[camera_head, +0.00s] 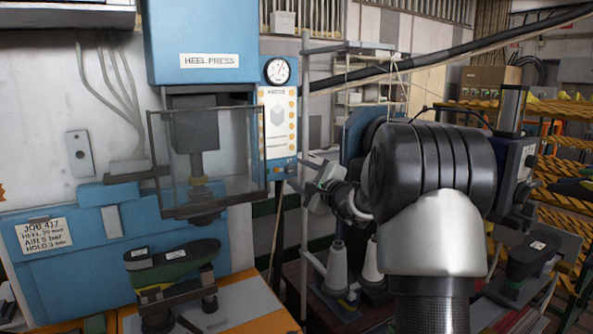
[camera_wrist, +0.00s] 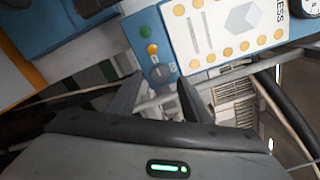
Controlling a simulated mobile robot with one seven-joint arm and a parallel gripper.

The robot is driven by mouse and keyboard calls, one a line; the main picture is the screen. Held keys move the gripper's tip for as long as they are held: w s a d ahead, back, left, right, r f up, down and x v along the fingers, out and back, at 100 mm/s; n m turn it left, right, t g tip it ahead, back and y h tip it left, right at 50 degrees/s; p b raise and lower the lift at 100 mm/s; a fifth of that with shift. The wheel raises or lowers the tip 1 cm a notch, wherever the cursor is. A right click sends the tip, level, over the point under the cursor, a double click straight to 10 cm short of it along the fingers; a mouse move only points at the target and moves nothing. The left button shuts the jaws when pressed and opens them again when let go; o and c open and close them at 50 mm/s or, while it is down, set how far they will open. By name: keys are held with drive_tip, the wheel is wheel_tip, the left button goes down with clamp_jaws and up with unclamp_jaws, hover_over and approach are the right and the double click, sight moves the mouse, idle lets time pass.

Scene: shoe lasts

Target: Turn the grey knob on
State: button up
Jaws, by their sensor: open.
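The grey knob (camera_wrist: 159,71) sits at the end of a small blue control box in the wrist view, in line with an orange button (camera_wrist: 152,49) and a green button (camera_wrist: 146,32). My gripper (camera_wrist: 158,90) is open and empty, its two dark fingers spread on either side of the knob's line and pointing toward it. Contact cannot be made out. In the head view the gripper (camera_head: 307,172) is just right of the blue control box (camera_head: 280,169) under the press's instruction panel. The knob is too small there to make out its setting.
The blue heel press (camera_head: 205,45) has a clear guard (camera_head: 215,150) left of the control box. A green-and-black shoe form (camera_head: 172,263) lies below it. A metal rack (camera_head: 306,100) stands behind the gripper. A black hose (camera_head: 440,58) crosses above.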

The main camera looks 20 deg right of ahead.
drive_tip(key=shift+w+a, duration=0.2)
drive_tip(key=shift+w, duration=0.8)
drive_tip(key=c, duration=1)
drive_tip(key=shift+c, duration=0.2)
